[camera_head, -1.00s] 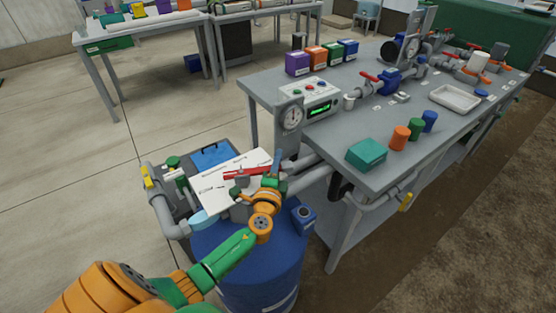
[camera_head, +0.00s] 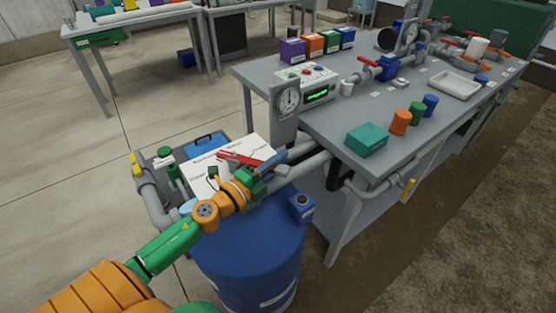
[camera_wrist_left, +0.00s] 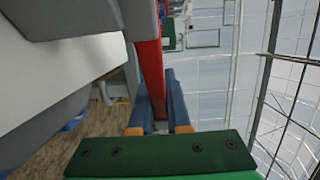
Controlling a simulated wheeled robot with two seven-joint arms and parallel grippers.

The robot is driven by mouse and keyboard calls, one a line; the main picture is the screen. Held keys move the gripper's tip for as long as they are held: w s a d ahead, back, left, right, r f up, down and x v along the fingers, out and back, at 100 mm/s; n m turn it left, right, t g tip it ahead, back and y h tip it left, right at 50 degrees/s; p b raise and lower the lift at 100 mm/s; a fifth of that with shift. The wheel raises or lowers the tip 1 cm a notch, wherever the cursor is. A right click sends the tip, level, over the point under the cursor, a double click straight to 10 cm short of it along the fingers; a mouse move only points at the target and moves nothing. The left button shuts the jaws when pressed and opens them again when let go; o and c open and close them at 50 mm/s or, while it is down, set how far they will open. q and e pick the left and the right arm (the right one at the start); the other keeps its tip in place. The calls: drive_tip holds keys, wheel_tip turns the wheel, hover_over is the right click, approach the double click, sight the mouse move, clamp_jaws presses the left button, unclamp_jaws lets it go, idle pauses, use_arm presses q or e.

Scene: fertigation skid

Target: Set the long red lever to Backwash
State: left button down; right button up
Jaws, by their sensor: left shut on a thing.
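The long red lever (camera_head: 238,157) lies across a white label plate (camera_head: 203,172) above the blue tank. In the head view it slants down to the right. My left gripper (camera_head: 272,164) is at the lever's right end, and its blue fingers are shut on the lever. In the left wrist view the red lever (camera_wrist_left: 150,75) runs up from between the blue fingers (camera_wrist_left: 158,108). The printing on the plate is too small to read, and the gripper and lever hide part of it. I cannot tell which position the lever points at. My right gripper is not in view.
A blue tank (camera_head: 250,250) stands below the plate. Grey pipes (camera_head: 150,195) flank it on the left. A grey bench (camera_head: 330,135) with a gauge (camera_head: 288,102), control box (camera_head: 318,88) and teal box (camera_head: 366,139) stands to the right. Open floor lies left.

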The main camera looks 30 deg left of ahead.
use_arm(q)
drive_tip(key=shift+s+d+m+g+h+b, duration=0.25)
drive_tip(key=shift+s+m+h+b, duration=0.25)
drive_tip(key=shift+h, duration=0.35)
drive_tip(key=shift+s+d+m+g+h+b, duration=0.1)
drive_tip(key=shift+s+m+g+h+b, duration=0.15)
drive_tip(key=shift+s+m+h+b, duration=0.45)
drive_tip(key=shift+w+h+p, duration=0.2)
drive_tip(key=shift+h+p, duration=0.05)
drive_tip(key=shift+p, duration=0.05)
drive_tip(key=c, duration=0.9)
unclamp_jaws()
drive_tip(key=v, duration=0.7)
drive_tip(key=shift+s+b, duration=0.1)
drive_tip(key=shift+b, duration=0.25)
